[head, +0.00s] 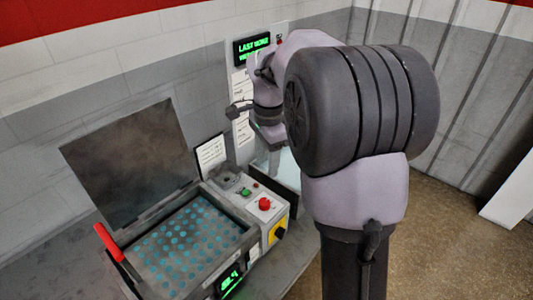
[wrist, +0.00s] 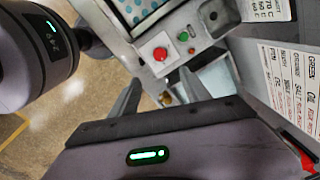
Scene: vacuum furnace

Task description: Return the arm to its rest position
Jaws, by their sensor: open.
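My arm (head: 365,110) stands bent at the right of the head view and hides part of the wall and bench behind it. My gripper (wrist: 157,92) shows in the wrist view with its two dark fingers apart and nothing seen between them. In the head view the wrist end hangs beside the back right of the control panel, and its fingertips are hard to make out. In the wrist view the panel's red button (wrist: 160,54) lies beyond the fingers.
The furnace (head: 150,262) has its dark lid (head: 130,160) raised, a red handle (head: 108,242) at left and a blue-dotted interior. Its panel carries a red button (head: 265,203) and a yellow-and-black knob (head: 278,232). A lit sign (head: 252,48) hangs behind.

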